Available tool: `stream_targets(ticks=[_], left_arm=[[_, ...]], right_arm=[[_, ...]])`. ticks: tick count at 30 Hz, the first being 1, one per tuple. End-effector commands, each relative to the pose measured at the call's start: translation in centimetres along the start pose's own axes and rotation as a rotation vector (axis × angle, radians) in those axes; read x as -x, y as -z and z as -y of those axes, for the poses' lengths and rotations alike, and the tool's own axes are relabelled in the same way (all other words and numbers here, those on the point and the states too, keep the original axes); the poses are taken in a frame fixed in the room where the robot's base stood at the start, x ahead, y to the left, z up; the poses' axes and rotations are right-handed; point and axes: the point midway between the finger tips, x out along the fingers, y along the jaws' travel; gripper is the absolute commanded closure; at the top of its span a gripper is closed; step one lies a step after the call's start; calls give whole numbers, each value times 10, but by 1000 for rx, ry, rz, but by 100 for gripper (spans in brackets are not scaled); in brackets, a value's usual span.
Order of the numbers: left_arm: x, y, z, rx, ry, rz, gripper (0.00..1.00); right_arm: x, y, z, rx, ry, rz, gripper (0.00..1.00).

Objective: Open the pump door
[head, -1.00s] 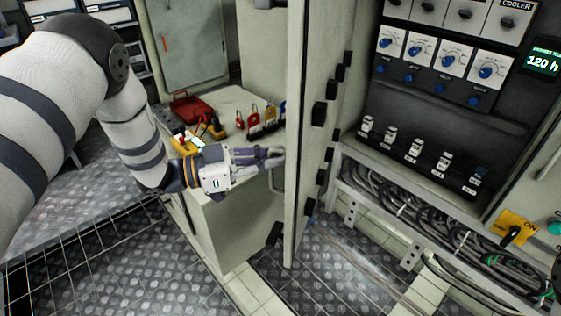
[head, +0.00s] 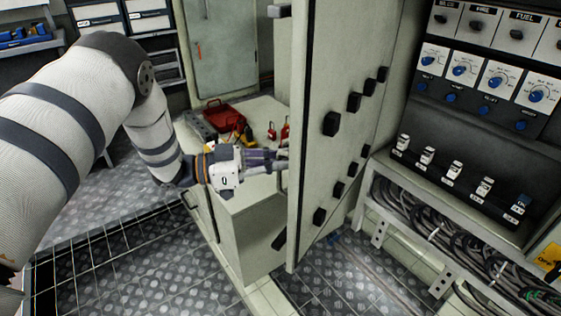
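A tall pale door panel (head: 333,175), which I take to be the pump door, stands swung out from the control cabinet. Its inner face, with several black blocks, faces right, and its near edge points toward me. My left gripper (head: 280,160) is on the outer, left side of the door, with its fingers at the upper part of the door's handle (head: 281,181). The fingertips are partly lost against the door, so I cannot tell whether they close on the handle. My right gripper is not in view.
The cabinet with blue knobs (head: 459,71), switches (head: 456,172) and bundled cables (head: 440,231) stands at the right. A low pale cabinet (head: 245,235) holds a red case (head: 222,113) and red padlocks (head: 285,131) behind my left gripper. Metal floor plates (head: 175,275) are clear in front.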

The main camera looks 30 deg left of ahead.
Motion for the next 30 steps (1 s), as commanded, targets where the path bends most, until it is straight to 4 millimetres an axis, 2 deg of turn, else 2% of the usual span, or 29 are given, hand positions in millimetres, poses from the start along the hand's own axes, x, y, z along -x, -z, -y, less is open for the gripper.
stream_targets(ticks=[2, 3, 5, 13, 15, 17, 24, 27, 30], left_arm=[[1, -2, -1, 4, -1, 5, 100], [1, -2, -1, 4, -1, 5, 82], [0, -2, -1, 3, -1, 4, 70], [0, 0, 0, 1, 0, 2, 70], [5, 0, 0, 1, 1, 2, 70], [15, 0, 1, 1, 3, 2, 70], [80, -1, 0, 2, 4, 2, 70], [102, -1, 0, 2, 3, 3, 70], [115, -1, 0, 2, 1, 3, 70]], right_arm=[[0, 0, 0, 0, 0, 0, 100], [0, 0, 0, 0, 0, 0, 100], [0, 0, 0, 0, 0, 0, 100], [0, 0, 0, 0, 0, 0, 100], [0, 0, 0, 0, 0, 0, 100], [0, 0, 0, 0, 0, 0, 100], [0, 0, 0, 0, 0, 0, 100], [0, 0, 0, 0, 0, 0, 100], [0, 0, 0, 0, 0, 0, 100]])
